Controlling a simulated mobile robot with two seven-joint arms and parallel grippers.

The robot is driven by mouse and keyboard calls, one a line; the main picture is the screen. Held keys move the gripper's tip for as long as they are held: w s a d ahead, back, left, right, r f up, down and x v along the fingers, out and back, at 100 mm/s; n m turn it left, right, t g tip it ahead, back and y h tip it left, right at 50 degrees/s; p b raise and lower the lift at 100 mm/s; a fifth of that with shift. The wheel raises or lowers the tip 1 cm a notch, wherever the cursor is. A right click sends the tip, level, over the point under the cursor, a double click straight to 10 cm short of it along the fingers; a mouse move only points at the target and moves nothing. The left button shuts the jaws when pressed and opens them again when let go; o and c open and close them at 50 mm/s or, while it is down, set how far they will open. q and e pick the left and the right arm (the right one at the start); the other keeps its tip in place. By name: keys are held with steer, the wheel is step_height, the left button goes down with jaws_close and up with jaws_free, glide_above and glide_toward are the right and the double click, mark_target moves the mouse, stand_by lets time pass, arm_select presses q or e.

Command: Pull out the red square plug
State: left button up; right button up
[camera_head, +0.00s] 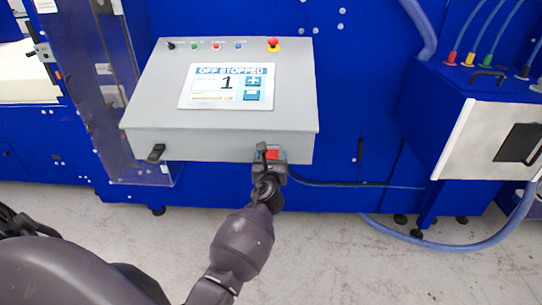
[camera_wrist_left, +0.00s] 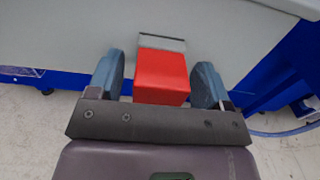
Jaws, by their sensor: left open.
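The red square plug (camera_wrist_left: 162,76) sits at the front face of the grey control box, against a grey plate, in the left wrist view. It also shows in the head view (camera_head: 273,154), partly hidden by my gripper, at the box's lower right. My left gripper (camera_wrist_left: 158,82) is open, with one blue-grey finger on each side of the plug. Small gaps show between the plug and both fingers. In the head view my left gripper (camera_head: 267,158) is at the box's lower front edge. My right gripper is not in view.
The grey control box (camera_head: 145,115) has a screen (camera_head: 227,86) and a red stop button (camera_head: 273,44) on top. A dark latch (camera_head: 155,152) is at its lower left. A blue cabinet (camera_head: 400,125) with a hose (camera_head: 450,244) stands at right. The floor in front is clear.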

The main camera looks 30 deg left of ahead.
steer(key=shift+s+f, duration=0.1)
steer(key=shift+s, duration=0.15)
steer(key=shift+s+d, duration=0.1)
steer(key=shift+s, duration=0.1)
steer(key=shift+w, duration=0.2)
arm_select(q)
steer(key=shift+c, duration=0.6)
steer(key=c, duration=1.1)
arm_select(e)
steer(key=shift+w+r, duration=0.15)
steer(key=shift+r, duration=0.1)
arm_select(q)
steer(key=shift+s+d, duration=0.15)
